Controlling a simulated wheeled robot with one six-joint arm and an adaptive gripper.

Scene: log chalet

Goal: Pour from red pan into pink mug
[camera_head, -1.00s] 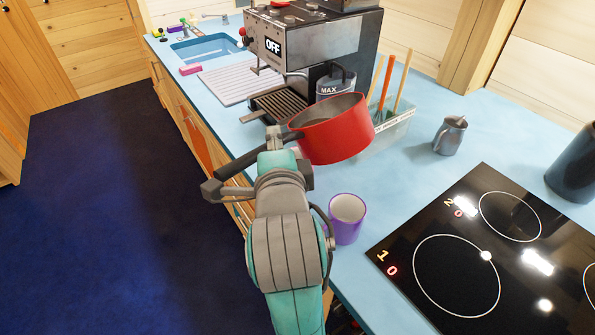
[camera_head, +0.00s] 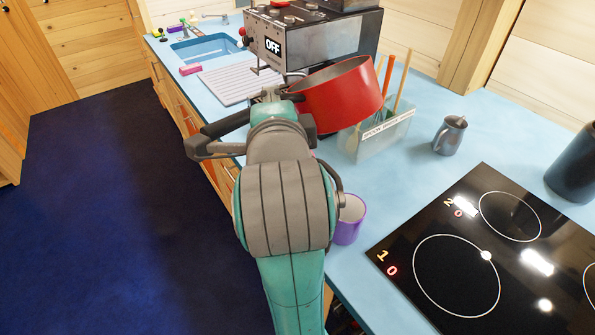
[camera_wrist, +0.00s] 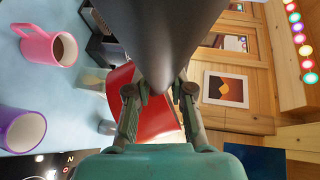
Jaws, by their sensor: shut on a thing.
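The red pan (camera_head: 345,100) is held in the air, tilted, in front of the coffee machine in the head view. Its inside is mostly out of sight, so I cannot tell what it holds. My gripper (camera_wrist: 161,92) is shut on its dark handle (camera_wrist: 165,40) in the wrist view, where the red body (camera_wrist: 155,118) shows behind the fingers. The pink mug (camera_wrist: 38,47) stands upright on the counter at the upper left of the wrist view, with something brown inside. It is apart from the pan. In the head view my arm hides nearly all of it.
A purple mug (camera_head: 348,232) stands by the counter's front edge, close to my arm. The coffee machine (camera_head: 320,38) and a clear utensil box (camera_head: 388,132) are beside the pan. A metal jug (camera_head: 449,136) and the black hob (camera_head: 455,262) are to the right.

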